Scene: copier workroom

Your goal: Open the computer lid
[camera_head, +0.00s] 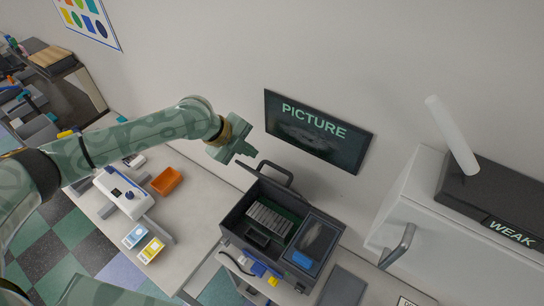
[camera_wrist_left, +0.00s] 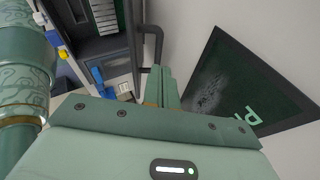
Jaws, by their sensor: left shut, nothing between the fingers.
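The computer (camera_head: 232,228) is a dark grey case on the bench. Its left part is uncovered, showing pale slotted modules and a green board inside. A dark lid-like panel (camera_head: 250,172) with a loop handle stands up along its back edge, seen nearly edge-on. My left gripper (camera_head: 242,154) is shut and empty, just behind and above that handle, near the wall. In the left wrist view its closed fingers (camera_wrist_left: 161,88) are beside the dark handle (camera_wrist_left: 153,42); I cannot tell whether they touch. The computer's interior (camera_wrist_left: 104,15) also shows there. My right gripper is out of view.
A dark screen reading "PICTURE" (camera_head: 318,131) is on the wall close behind my left gripper. An orange tray (camera_head: 167,181), a white device (camera_head: 119,192) and small cards (camera_head: 151,250) lie left on the bench. A white cabinet (camera_head: 455,235) stands right.

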